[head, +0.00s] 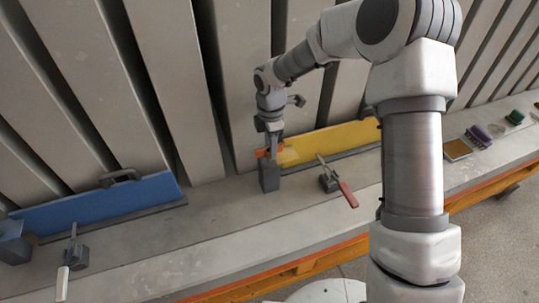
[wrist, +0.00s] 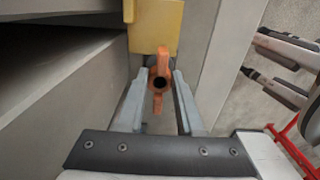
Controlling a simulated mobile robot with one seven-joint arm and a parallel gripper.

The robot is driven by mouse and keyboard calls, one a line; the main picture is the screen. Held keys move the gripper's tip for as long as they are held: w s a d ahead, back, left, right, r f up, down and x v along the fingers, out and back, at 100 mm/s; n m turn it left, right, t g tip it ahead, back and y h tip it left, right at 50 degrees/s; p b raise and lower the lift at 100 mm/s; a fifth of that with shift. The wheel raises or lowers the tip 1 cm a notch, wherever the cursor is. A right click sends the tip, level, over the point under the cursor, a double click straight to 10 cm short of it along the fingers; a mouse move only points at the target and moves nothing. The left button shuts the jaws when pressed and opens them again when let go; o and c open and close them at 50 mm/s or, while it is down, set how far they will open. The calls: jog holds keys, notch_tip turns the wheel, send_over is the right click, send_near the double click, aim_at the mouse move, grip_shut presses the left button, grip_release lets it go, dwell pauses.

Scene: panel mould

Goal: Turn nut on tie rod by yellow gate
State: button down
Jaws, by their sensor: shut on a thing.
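The yellow gate (head: 330,142) stands along the back of the bench, right of my gripper. In the wrist view its yellow end (wrist: 156,28) is at the top. The orange winged nut (wrist: 162,66) is just below that end, its wings roughly upright in the picture. A dark round centre shows in it; I cannot tell how far the tie rod passes through. My gripper (wrist: 160,88) has one grey finger on each side of the nut and is shut on it. In the head view my gripper (head: 269,140) hides part of the orange nut (head: 262,153).
A dark grey block (head: 269,178) stands just below my gripper. A clamp with a red handle (head: 348,194) sits before the yellow gate. The blue gate (head: 100,205) and another clamp (head: 74,255) are at the left. Small items (head: 478,134) lie at the right. Tall grey panels stand behind.

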jog(key=shift+r+p, duration=1.5)
jog(key=shift+r, duration=0.8)
